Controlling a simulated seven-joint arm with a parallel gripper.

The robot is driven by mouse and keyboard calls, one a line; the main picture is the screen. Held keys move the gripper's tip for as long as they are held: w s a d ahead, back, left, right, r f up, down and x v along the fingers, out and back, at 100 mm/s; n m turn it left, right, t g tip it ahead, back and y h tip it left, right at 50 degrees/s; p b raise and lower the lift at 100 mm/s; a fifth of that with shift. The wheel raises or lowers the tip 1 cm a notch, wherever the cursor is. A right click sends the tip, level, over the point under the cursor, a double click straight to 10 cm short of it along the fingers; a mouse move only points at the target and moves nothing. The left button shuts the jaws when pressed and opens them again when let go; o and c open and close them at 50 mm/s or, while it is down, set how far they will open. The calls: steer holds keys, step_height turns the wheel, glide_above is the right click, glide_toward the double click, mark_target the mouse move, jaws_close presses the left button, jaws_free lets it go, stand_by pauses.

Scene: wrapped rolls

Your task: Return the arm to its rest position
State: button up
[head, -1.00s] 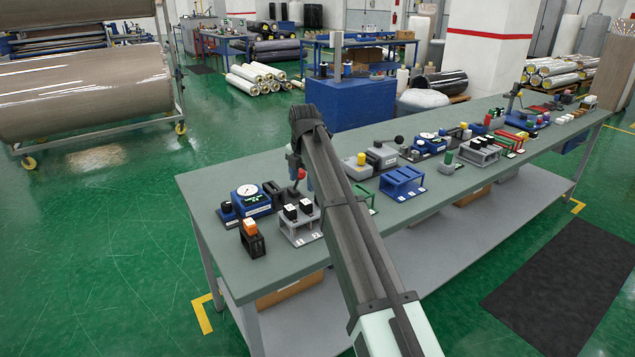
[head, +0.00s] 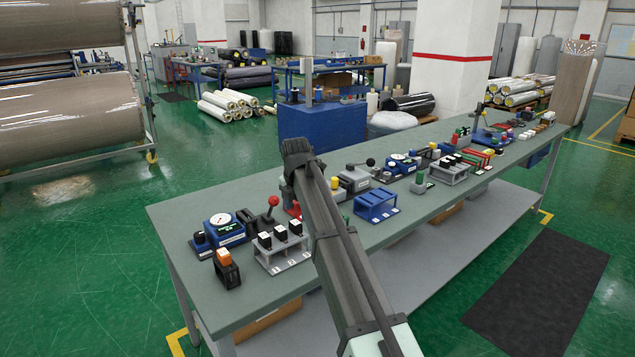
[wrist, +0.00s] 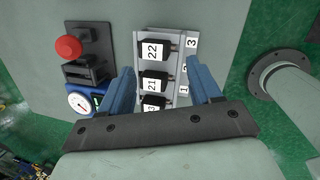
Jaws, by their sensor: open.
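My gripper (wrist: 160,68) shows in the wrist view with its two blue fingers apart and nothing between them in its grasp. It is above a grey rack (head: 283,262) holding several black blocks; the wrist view shows labels such as 22 and 21 on them (wrist: 154,50). Slot numbers mark the rack's edge. In the head view my dark arm link reaches over the bench, and my gripper is hidden behind it. I cannot tell the height of the fingers above the rack.
The grey-green bench (head: 200,290) also bears a dial gauge (head: 222,226), a red-knobbed lever (head: 272,202), a black stand with an orange block (head: 227,268) and a blue rack (head: 377,205). A dark mat (head: 540,285) lies on the floor at right.

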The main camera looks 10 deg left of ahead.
steer(key=w+d+f+m+t+h, duration=0.25)
steer(key=w+d, duration=0.55)
steer(key=d, duration=0.6)
steer(key=w+d+f+m+t+h, duration=0.25)
steer(key=w+d, duration=0.55)
steer(key=d, duration=0.5)
steer(key=s+d+f+m+h, duration=0.1)
steer(key=s+d+f+m, duration=0.1)
steer(key=d+f, duration=0.5)
steer(key=s+d+f+m, duration=0.2)
steer(key=d+f+m, duration=0.1)
steer(key=d+f, duration=0.35)
steer(key=s+a+f+m+g+y, duration=0.2)
steer(key=s+f+m+g, duration=0.6)
steer(key=s+f, duration=2.35)
steer(key=s+a+f+m+g+y, duration=0.1)
steer(key=s+f+m+g, duration=0.1)
steer(key=s, duration=1)
steer(key=s+a+f+m+g+y, duration=0.1)
steer(key=s+f+m, duration=0.3)
steer(key=s, duration=0.9)
steer(key=s+a+f+m+g+y, duration=0.1)
steer(key=s+a+f+m+g, duration=0.1)
steer(key=s, duration=1.1)
step_height(320, 180, down, 2)
steer(key=m+g, duration=0.1)
steer(key=m, duration=0.2)
steer(key=shift+a+g, duration=0.3)
steer(key=shift+a, duration=0.05)
